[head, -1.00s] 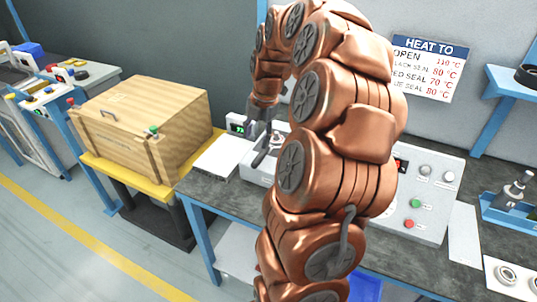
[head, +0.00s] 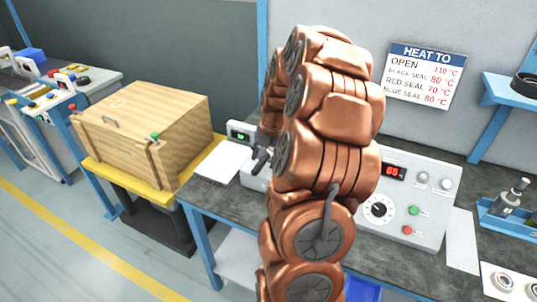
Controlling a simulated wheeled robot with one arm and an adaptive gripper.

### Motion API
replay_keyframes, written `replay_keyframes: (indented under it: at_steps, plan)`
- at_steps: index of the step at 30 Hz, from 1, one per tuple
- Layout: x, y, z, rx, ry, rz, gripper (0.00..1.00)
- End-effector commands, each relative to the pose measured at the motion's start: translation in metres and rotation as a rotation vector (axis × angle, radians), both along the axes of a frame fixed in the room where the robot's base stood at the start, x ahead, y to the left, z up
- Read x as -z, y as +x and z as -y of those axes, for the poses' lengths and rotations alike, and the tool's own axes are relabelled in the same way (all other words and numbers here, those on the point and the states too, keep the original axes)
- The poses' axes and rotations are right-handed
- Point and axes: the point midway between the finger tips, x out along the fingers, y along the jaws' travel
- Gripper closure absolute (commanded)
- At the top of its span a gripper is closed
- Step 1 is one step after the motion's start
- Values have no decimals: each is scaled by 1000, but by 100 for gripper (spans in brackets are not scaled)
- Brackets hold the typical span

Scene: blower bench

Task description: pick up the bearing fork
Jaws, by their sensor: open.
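My gripper (head: 261,160) shows only in part at the left edge of my copper-coloured arm, over the bench near the white sheet and the small display unit. Its dark fingers point down and left, and they look empty. The rest of the gripper is hidden behind my arm. I cannot make out the bearing fork; my arm covers the middle of the bench.
A wooden crate (head: 130,155) stands on a yellow-topped stand at left. A white sheet (head: 222,162) and a small display unit (head: 240,133) are on the bench. A control panel (head: 415,200) reads about 65. A blue tray (head: 485,210) holds a metal tool at right.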

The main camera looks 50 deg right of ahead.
Motion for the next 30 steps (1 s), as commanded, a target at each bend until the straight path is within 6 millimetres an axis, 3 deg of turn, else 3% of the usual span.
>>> replay_keyframes:
  at_steps: [4,11,26,30]
  plan:
    - [12,2,-1,2,1,0,47]
    - [14,3,0,1,-1,2,47]
    - [14,3,0,1,0,1,100]
    - [14,3,-1,1,0,1,100]
